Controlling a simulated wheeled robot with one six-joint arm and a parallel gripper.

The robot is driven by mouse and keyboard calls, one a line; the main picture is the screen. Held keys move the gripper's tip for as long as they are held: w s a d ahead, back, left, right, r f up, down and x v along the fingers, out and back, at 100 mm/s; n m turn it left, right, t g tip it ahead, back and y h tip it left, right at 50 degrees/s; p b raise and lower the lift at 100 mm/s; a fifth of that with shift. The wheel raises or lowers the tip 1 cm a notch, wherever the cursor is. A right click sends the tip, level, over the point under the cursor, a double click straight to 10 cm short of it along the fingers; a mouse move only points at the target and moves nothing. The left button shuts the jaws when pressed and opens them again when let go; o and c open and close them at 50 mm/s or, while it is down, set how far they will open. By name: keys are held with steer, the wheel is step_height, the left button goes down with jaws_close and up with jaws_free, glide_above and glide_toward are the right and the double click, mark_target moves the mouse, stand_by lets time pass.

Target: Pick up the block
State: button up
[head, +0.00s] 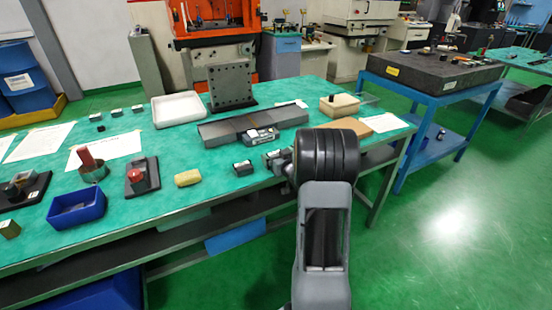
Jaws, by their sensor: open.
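My gripper (277,158) is over the front edge of the green-topped table, mostly hidden behind my own black wrist. It is open. A small dark block with a pale top (243,168) sits on the table just left of the gripper, apart from it as far as I can see. Other block-like pieces lie on the table: a yellowish block (187,178), a small olive block (9,229) at the far left, and several small dark ones with pale tops (116,113) at the back. I cannot tell from the view which one the task means.
A blue bin (77,209), a red-knobbed piece (143,175) and a white tray (179,109) are to the left. A tan box (339,105) is at the back right.

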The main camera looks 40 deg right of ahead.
steer(key=shift+w, duration=0.2)
steer(key=shift+c, duration=0.3)
steer(key=c, duration=1.2)
steer(key=shift+c, duration=0.5)
steer(key=shift+r, duration=0.1)
